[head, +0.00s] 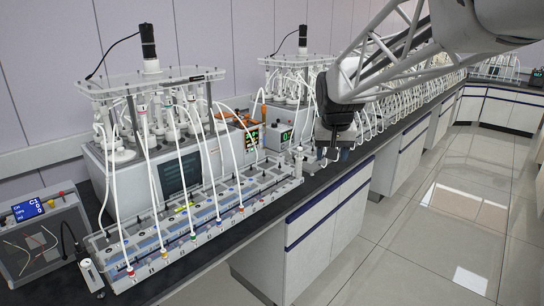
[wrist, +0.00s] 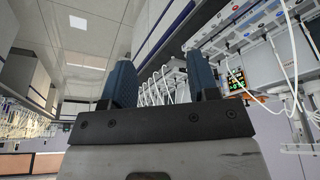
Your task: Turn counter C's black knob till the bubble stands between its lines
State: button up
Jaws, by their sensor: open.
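My gripper (head: 336,154) hangs over the bench beyond the right end of the near counter unit in the head view. In the wrist view its two blue fingers (wrist: 163,82) stand apart with nothing between them. A long grey counter unit (head: 205,228) with numbered cells and coloured tube fittings lies along the bench's front edge. I cannot tell which counter is C. Its black knob, the bubble and its lines are too small to make out or hidden. Part of a grey unit with knobs and tubes (wrist: 238,32) shows upper right in the wrist view.
A reactor stand (head: 150,85) with bottles and white tubes stands behind the near unit; a second (head: 300,62) stands farther back. A box with a blue screen (head: 38,208) is at far left. The bench's front edge (head: 335,182) drops to white cabinets. The tiled aisle (head: 440,220) is clear.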

jog(key=w+a+f, duration=0.1)
jog(key=w+f, duration=0.1)
jog(key=w, duration=1)
jog(key=w+a+f, duration=0.1)
jog(key=w+f, duration=0.2)
jog(key=w, duration=1)
jog(key=w+a+f, duration=0.1)
jog(key=w+f, duration=0.4)
jog(key=w, duration=0.4)
jog(key=w+a+f+m+t, duration=0.1)
jog(key=w+f, duration=0.4)
jog(key=w, duration=0.5)
jog(key=shift+f, duration=0.35)
jog(key=shift+f, duration=0.1)
jog(key=shift+x, duration=3.85)
jog(key=c, duration=0.9)
